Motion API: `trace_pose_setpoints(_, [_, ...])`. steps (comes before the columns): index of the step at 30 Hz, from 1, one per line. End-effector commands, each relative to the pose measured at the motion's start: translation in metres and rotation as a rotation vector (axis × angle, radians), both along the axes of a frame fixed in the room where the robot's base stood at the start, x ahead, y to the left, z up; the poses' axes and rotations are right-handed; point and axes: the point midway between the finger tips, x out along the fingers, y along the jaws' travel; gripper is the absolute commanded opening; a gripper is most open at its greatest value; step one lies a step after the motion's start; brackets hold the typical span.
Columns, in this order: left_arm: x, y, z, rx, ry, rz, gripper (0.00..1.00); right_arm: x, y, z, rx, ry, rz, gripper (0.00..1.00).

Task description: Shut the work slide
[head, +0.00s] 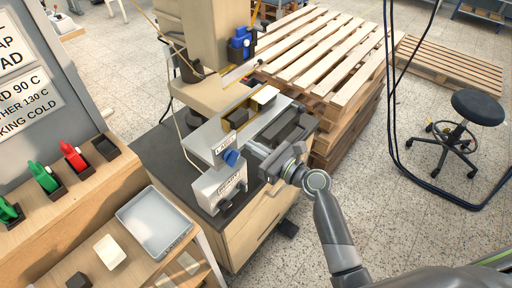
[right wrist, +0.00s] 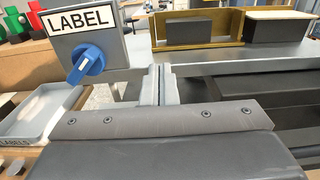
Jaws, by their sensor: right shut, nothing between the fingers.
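The work slide (right wrist: 235,62) is a flat grey metal plate across the right wrist view. It carries a yellow-brown fixture (right wrist: 200,43) with a dark block inside and a cream-topped block (right wrist: 280,27) at the right. In the head view the cream-topped block (head: 265,97) shows beside the press column. My right gripper (head: 252,150) is over the front of the machine. Its fingers (right wrist: 163,85) are shut and empty, pointing at the slide's near edge; I cannot tell whether they touch it. My left gripper is not in view.
A blue knob (right wrist: 88,64) on the LABEL box (right wrist: 62,38) is close left of my right fingers. A grey tray (head: 155,222) lies on the wooden bench to the left. Stacked pallets (head: 325,55) stand behind the machine. A black stool (head: 470,112) stands at the right on open floor.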

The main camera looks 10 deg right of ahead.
Motion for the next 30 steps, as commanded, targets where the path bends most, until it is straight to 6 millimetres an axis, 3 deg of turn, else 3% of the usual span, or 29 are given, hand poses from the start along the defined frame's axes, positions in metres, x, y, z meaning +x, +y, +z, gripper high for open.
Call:
trace_pose_setpoints(5, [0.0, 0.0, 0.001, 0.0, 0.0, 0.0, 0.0, 0.017, 0.014, 0.002, 0.002, -0.003, 0.001, 0.0])
trace_pose_setpoints(21, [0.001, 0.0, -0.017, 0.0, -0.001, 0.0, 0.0, 0.109, 0.086, 0.0, 0.002, -0.002, 0.002, 0.0])
trace_pose_setpoints(30, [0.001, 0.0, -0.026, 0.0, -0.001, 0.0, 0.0, 0.134, 0.105, 0.0, 0.0, -0.002, 0.0, 0.0])
